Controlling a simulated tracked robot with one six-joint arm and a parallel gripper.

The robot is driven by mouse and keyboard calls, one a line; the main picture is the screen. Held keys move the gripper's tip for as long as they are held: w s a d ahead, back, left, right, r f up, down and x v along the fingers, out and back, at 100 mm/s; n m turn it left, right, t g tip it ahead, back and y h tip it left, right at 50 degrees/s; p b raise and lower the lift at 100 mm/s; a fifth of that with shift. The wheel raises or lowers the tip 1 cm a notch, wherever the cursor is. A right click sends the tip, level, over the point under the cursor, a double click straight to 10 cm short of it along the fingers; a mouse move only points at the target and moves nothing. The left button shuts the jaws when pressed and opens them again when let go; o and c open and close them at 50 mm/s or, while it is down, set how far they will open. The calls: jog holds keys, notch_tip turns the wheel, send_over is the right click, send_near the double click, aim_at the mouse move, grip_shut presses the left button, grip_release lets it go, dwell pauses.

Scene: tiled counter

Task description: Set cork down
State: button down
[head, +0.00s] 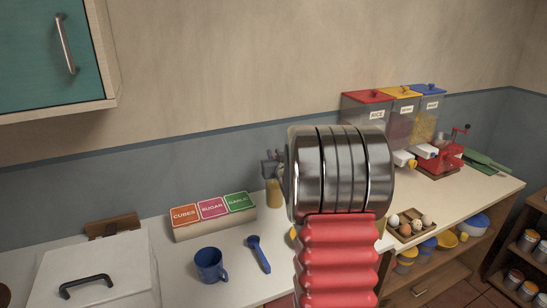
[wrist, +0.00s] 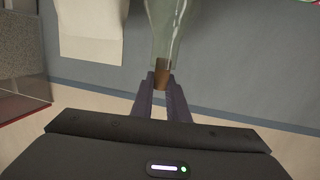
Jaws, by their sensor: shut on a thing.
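A brown cork (wrist: 161,74) sits between the fingertips of my gripper (wrist: 160,80) in the wrist view. My gripper is shut on it. A clear greenish glass bottle (wrist: 165,28) lies directly beyond the cork, its narrow end meeting or overlapping the cork in the picture. I cannot tell whether the cork is in the bottle's mouth or just in front of it. In the head view my arm covers the middle of the scene, and I cannot make out the cork or the gripper there.
On the counter (head: 215,288) stand a blue mug (head: 209,265), a blue spoon (head: 259,254) and a labelled rack (head: 214,217). A white lidded box (head: 98,272) is at left. Dispensers (head: 398,125), a red grinder (head: 440,158) and an egg tray (head: 405,232) are at right.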

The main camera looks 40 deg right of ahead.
jog(key=shift+f, duration=0.35)
jog(key=c, duration=1.7)
grip_release()
jog(key=shift+s, duration=0.1)
jog(key=v, duration=1.3)
jog(key=shift+s+a+r, duration=0.2)
jog(key=shift+s, duration=0.05)
